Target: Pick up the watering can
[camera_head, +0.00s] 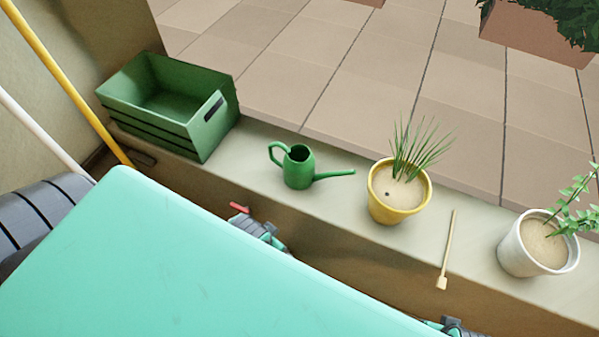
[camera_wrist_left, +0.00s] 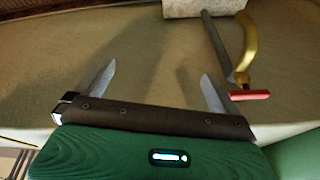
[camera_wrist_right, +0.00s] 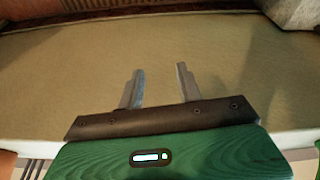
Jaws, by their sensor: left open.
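The green watering can (camera_head: 298,168) stands upright on the ledge in the head view, its handle to the left and its long spout pointing right. I cannot make it out in either wrist view. My left gripper (camera_wrist_left: 155,85) is open and empty, its two fingers well apart. In the head view, part of my left arm's end shows in front of the ledge, below the can; its fingers are hidden there. My right gripper (camera_wrist_right: 158,82) is open and empty, with a narrower gap. Only a dark bit of it shows at the head view's bottom edge.
A green slatted crate (camera_head: 200,125) stands left of the can. A yellow pot (camera_head: 398,205) with a spiky plant is just right of the spout. Further right are a wooden stick (camera_head: 448,250) and a white pot (camera_head: 520,262). A red-handled brass tap (camera_wrist_left: 245,55) is near my left gripper.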

